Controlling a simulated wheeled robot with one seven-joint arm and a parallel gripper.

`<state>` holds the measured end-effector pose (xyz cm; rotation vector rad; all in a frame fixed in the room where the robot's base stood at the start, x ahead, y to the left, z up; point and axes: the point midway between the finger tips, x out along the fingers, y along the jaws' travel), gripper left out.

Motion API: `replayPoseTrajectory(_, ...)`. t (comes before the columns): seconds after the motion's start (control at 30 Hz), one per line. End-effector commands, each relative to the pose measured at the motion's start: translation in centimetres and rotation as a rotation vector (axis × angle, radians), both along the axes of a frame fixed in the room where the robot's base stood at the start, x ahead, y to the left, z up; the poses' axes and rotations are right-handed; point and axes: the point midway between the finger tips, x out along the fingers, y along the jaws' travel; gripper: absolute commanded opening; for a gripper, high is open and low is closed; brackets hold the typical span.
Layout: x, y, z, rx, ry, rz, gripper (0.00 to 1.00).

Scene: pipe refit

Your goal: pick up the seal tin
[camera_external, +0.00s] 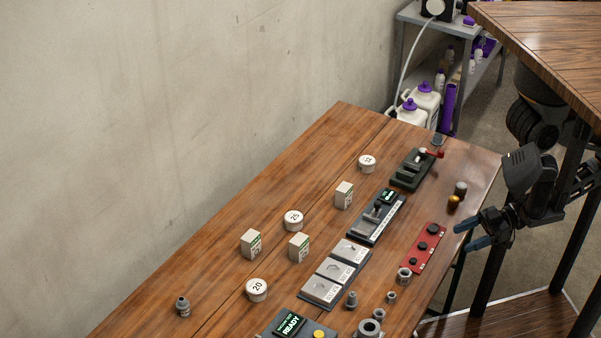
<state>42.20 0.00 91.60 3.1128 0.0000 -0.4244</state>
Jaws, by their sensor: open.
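Three round white tins with dark numbers stand on the wooden table. The near tin (257,289) reads 20, the middle tin (293,221) seems to read 25, and the far tin (367,164) seems to read 12. Which of them is the seal tin I cannot tell. My gripper (472,233) has blue fingertips and is open and empty. It is at the table's right edge, pointing left, well to the right of all three tins. The red strip and the grey trays lie between it and the tins.
Small white boxes (250,243) stand among the tins. A red strip (424,248) with black pieces, a row of grey trays (335,272), a green vise-like fixture (411,169) and a READY display (289,325) line the right side. The left part of the table is mostly clear.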

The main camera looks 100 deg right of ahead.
Motion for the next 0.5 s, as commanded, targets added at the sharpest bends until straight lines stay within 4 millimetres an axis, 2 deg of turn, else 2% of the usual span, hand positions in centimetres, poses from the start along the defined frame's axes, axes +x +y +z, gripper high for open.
replayPoseTrajectory(0.03, 0.00, 0.00, 0.00, 0.000, 0.000, 0.000, 0.73)
replayPoseTrajectory(0.2, 0.00, 0.00, 0.00, 0.000, 0.000, 0.000, 0.89)
replayPoseTrajectory(0.5, 0.41, 0.08, -0.02, 0.036, 0.001, -0.009, 0.89)
